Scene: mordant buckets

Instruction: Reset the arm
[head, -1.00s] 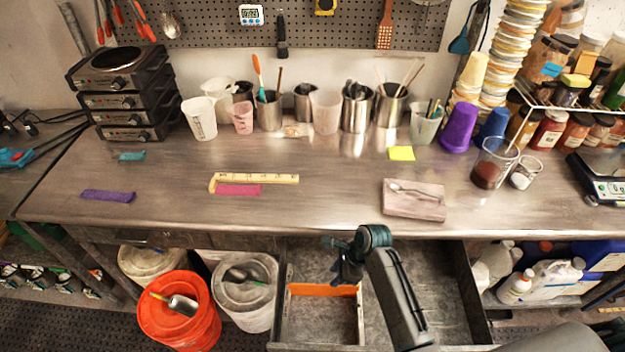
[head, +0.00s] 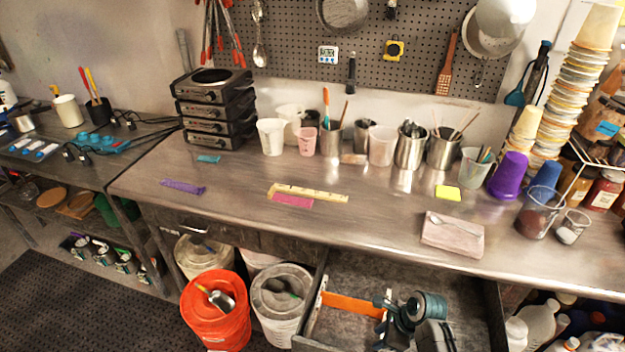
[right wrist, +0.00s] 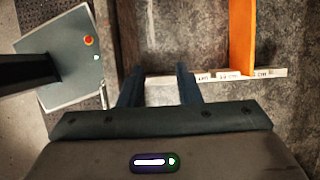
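My right gripper (head: 384,322) is low in the head view, over the open drawer (head: 462,305) under the workbench. The orange divider also shows in the head view (head: 352,305). My left gripper is not in view.
The workbench (head: 370,222) carries a ruler (head: 315,192), a pinkish slab (head: 452,236) with a spoon on it, and metal pots at the back. An orange bucket (head: 215,325) with a scoop and a grey lidded bucket (head: 283,295) stand left of the drawer.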

